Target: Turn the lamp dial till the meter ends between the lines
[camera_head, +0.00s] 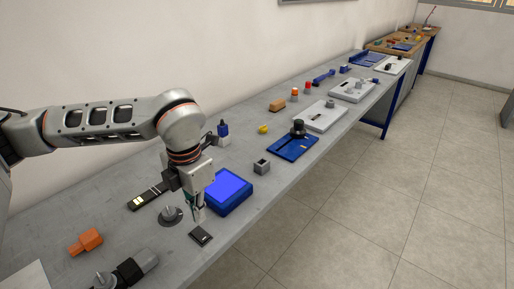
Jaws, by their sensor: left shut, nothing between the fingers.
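A grey round dial (170,216) with a raised grip sits on the near bench. Behind it lies a long black meter (148,198) with a light yellowish patch; its lines are too small to make out. A blue box with a glowing blue top (228,188), which may be the lamp, stands to the right of the dial. My left gripper (199,216) points down between the dial and the blue box, apart from the dial. It is shut and empty.
A small black square piece (201,235) lies just below my left gripper. A small grey block (262,167) and a blue plate (292,147) stand farther right. The floor right of the bench is clear.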

